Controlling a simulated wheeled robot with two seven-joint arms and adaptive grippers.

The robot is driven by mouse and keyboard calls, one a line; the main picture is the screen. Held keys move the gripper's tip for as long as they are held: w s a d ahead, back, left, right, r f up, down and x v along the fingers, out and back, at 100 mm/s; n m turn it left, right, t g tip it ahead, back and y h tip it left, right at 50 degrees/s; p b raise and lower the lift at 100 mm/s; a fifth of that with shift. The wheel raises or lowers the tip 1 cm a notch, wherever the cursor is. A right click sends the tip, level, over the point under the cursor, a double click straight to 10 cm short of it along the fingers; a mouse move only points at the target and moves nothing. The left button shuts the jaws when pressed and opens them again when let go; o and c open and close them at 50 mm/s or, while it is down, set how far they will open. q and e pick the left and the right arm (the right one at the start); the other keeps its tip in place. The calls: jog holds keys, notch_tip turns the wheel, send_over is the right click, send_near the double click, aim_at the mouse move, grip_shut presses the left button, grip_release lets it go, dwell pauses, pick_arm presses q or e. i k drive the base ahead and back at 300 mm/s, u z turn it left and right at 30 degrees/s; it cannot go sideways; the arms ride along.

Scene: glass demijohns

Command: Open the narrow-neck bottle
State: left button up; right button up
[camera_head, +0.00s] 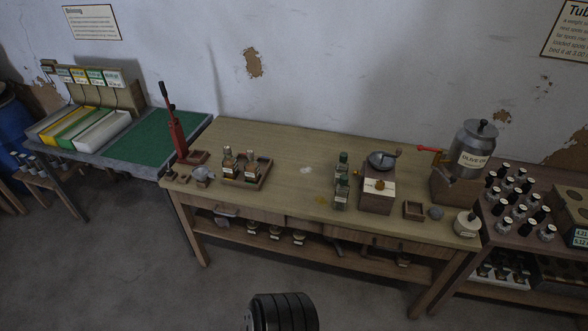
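Two dark green glass bottles stand upright near the middle of the wooden table, a rear bottle (343,168) and a front bottle (340,194), close to the left side of a wooden box with a crank. Two smaller brown bottles, a left one (229,164) and a right one (251,168), stand in a wooden tray (243,184) on the table's left part. At this size I cannot tell which is the narrow-neck bottle or how each is closed. Neither of my grippers shows in this view.
Several dark-capped bottles crowd the right stand. The table is clear between tray and green bottles.

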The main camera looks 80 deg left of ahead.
aim_at(251, 167)
jog(key=i, duration=0.75)
jog(key=u, duration=2.45)
